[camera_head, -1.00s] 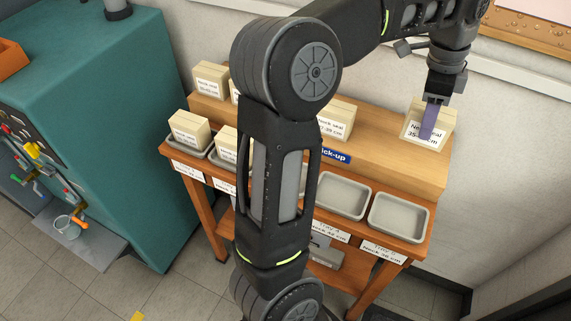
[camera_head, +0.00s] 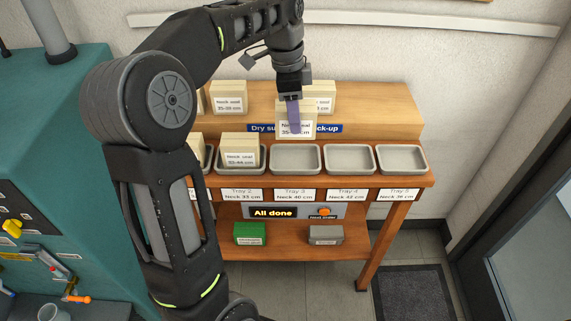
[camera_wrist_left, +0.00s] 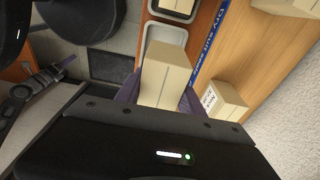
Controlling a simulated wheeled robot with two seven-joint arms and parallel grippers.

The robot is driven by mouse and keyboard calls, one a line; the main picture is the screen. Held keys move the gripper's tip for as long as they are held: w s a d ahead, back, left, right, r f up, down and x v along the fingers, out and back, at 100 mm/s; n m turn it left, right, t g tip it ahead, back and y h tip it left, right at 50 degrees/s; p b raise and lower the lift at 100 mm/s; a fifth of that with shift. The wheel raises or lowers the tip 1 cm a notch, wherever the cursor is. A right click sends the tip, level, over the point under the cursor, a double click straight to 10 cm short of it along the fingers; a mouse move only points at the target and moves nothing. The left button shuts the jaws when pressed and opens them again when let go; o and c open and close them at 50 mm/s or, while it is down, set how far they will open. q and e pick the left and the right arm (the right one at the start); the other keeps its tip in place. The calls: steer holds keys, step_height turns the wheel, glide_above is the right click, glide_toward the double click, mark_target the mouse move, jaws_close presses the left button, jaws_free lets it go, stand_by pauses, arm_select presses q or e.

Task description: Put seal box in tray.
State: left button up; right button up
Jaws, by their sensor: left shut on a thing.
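My left gripper (camera_head: 293,104), with purple fingers, is shut on a cream seal box (camera_head: 305,121) labelled "Neck seal 35-"; a finger covers part of the label. In the head view the box shows just behind and above the empty grey Tray 3 (camera_head: 295,171), in front of the upper shelf. The left wrist view shows the held box (camera_wrist_left: 165,77) between the gripper's fingers (camera_wrist_left: 160,95). Trays 4 (camera_head: 348,171) and 5 (camera_head: 401,171) are empty. Tray 2 (camera_head: 225,170) holds another seal box (camera_head: 239,150).
Seal boxes (camera_head: 229,96) (camera_head: 321,96) stand on the upper wooden shelf (camera_head: 385,115), whose right end is clear. The lower shelf (camera_head: 290,247) carries a green box (camera_head: 249,233), a grey box (camera_head: 326,234) and an "All done" panel (camera_head: 273,213). A teal machine (camera_head: 60,130) stands at left.

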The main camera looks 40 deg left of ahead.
arm_select(q)
steer(key=shift+w, duration=0.1)
steer(key=shift+d+f, duration=0.1)
steer(key=shift+f, duration=3)
steer(key=shift+f, duration=1.85)
steer(key=shift+f, duration=0.15)
steer(key=o, duration=1.5)
steer(key=shift+c, duration=0.2)
